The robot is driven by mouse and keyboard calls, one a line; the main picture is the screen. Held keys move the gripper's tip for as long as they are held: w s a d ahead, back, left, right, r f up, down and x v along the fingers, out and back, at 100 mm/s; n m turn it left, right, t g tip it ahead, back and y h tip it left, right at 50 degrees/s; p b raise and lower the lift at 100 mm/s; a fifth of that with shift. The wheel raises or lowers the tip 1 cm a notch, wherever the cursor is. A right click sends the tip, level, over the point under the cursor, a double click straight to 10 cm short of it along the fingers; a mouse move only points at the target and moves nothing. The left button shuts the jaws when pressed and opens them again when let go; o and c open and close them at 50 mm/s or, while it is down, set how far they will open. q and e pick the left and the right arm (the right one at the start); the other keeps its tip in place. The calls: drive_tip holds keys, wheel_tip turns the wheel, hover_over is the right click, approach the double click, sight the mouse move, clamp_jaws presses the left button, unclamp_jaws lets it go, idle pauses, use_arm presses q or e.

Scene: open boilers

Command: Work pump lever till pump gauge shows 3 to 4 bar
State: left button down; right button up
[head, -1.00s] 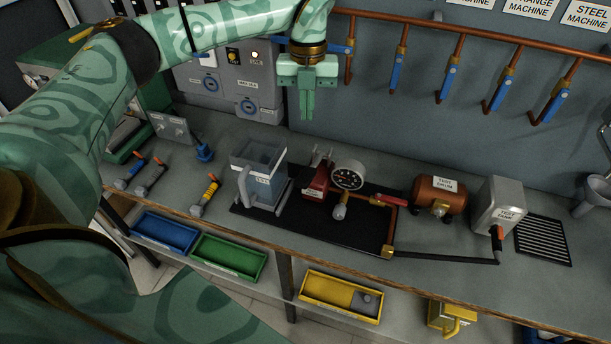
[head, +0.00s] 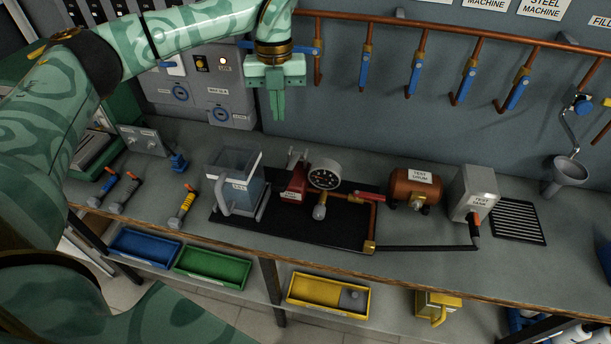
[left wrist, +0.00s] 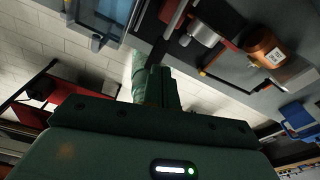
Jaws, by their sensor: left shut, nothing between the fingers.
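The hand pump has a red body (head: 296,186) on a black mat (head: 300,232), beside a clear tank (head: 240,180) with a curved grey handle. Grey upright parts (head: 294,157) rise behind the red body; I cannot tell which part is the lever. The round pump gauge (head: 325,176) has a black dial facing me; its reading is too small to read. My left gripper (head: 277,112) is shut and empty, pointing down, above and behind the pump, touching nothing. Its fingers also show in the left wrist view (left wrist: 155,85). My right gripper is not in view.
A copper pipe with a red handle (head: 370,194) leads from the pump. The copper test drum (head: 414,188) and grey test tank (head: 472,190) stand to its right. A wall pipe with blue-handled valves (head: 411,75) runs behind. Several small levers (head: 187,206) lie left. Trays (head: 212,266) sit below.

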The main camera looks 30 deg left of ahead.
use_arm(q)
drive_tip(key=shift+g, duration=0.5)
drive_tip(key=s+f+p, duration=0.1)
drive_tip(key=p, duration=0.1)
drive_tip(key=s+d+f+p, duration=0.1)
drive_tip(key=s+f+p, duration=0.3)
drive_tip(key=shift+d+f+p, duration=0.25)
drive_tip(key=shift+d+p, duration=0.15)
drive_tip(key=shift+w+f+t+b, duration=0.2)
drive_tip(key=shift+w+t+b, duration=0.25)
drive_tip(key=shift+w, duration=0.35)
drive_tip(key=shift+f, duration=0.1)
